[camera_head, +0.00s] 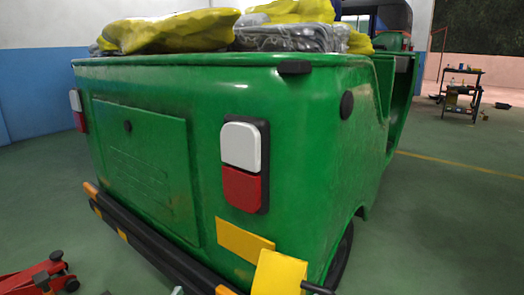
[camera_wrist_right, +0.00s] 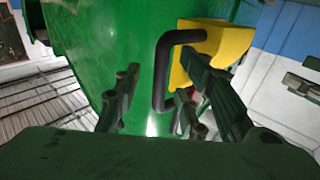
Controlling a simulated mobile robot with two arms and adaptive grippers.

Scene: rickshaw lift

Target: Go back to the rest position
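The green rickshaw (camera_head: 300,130) stands with its rear end toward me in the head view. A yellow block (camera_head: 279,273) with a black handle (camera_head: 318,288) shows at its lower rear corner, cut by the bottom edge. In the right wrist view, my right gripper (camera_wrist_right: 160,72) is open, with its fingers apart. The black handle (camera_wrist_right: 160,80) appears between them, and the yellow block (camera_wrist_right: 225,42) is partly behind the right-hand finger. I cannot tell whether a finger touches the handle.
A red floor jack (camera_head: 38,278) is at the lower left. Yellow and grey bags (camera_head: 170,32) lie on top of the rickshaw. A black cart (camera_head: 461,92) stands at the far right. The green floor (camera_head: 440,215) right of the rickshaw is clear.

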